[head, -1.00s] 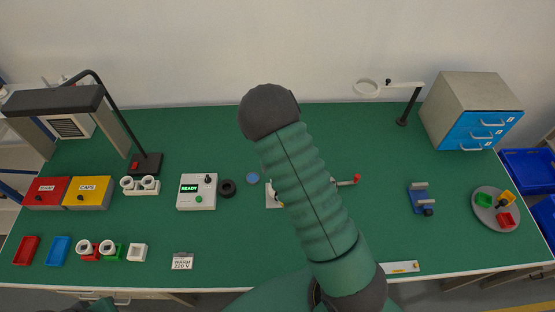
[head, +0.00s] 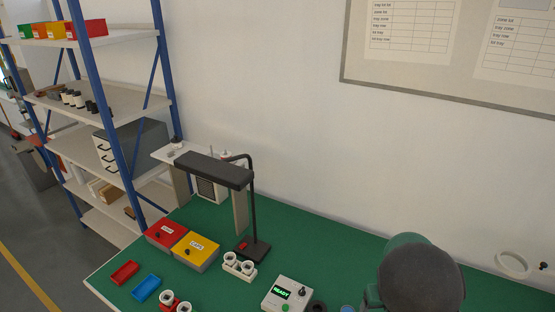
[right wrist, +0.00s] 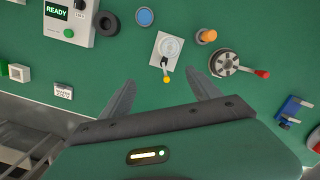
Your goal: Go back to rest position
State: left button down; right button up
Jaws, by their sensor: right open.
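My right gripper (right wrist: 160,79) is open in the right wrist view, with two dark fingers spread apart and nothing between them. It hangs over the green bench top (right wrist: 122,62), near a pale plate (right wrist: 169,47) with a yellow-tipped lever. In the head view a dark grey rounded joint of my arm (head: 420,279) rises at the lower right, with green behind it. It hides part of the bench. My right gripper is outside the head view, and my left gripper is in neither view.
The READY box (head: 288,294) stands left of my arm joint. A black lamp (head: 215,170), red bin (head: 166,235), yellow bin (head: 195,250) and white double socket (head: 239,265) are farther left. Shelving (head: 110,100) stands beyond. A crank wheel (right wrist: 225,62) is right of my gripper.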

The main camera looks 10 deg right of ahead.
jog(key=s+a+m+b, duration=0.2)
jog(key=a+m, duration=0.4)
jog(key=m, duration=0.5)
jog(key=s+a+f+m+b, duration=0.1)
jog(key=s+a+m+b, duration=0.2)
jog(key=m, duration=0.8)
jog(key=s+a+f+m+t+b, duration=0.1)
jog(key=s+a+m+b, duration=0.1)
jog(key=s+a+m, duration=0.3)
jog(key=a+m, duration=0.3)
jog(key=m, duration=0.4)
jog(key=shift+s+a, duration=0.3)
jog(key=shift+s, duration=0.05)
